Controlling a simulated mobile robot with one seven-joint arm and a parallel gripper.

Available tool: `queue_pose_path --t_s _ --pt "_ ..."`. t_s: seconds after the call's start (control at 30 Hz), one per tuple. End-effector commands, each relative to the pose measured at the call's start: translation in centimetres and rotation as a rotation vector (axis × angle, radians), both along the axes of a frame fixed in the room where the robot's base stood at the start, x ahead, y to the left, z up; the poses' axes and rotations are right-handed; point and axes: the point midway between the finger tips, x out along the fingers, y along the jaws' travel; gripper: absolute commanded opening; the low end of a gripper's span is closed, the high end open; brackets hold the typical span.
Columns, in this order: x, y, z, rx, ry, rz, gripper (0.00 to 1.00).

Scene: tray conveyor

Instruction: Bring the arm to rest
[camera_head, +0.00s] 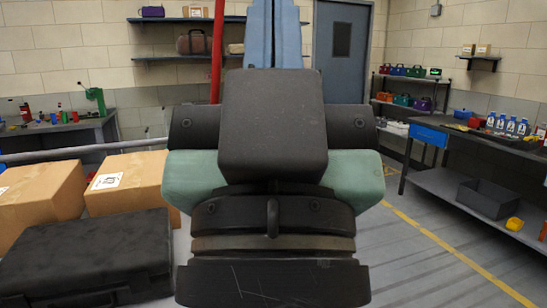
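The middle of the head view is filled by a dark block, black bands and a green section, which look like my own arm (272,215) close to the camera. My gripper's fingers do not show, so I cannot see whether it holds anything. The arm hides much of the floor and the room behind it.
Cardboard boxes (38,200) and a black case (88,258) stand close at the left. A workbench (447,180) with bottles (508,125) and a dark bin (487,198) below is at the right. Floor with a yellow line (440,246) lies open before it. A door (341,45) is behind.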

Motion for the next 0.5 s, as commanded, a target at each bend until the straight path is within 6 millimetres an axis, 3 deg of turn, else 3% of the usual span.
queue_pose_path --t_s 0.03,0.2,0.4,0.5 --pt "0.0 0.0 3.2 0.0 0.0 0.0 0.0" --pt "0.0 0.0 8.4 0.0 0.0 0.001 0.0" --pt "0.0 0.0 13.2 0.0 0.001 0.001 0.0" --pt "0.0 0.0 14.5 0.0 0.001 0.001 0.0"
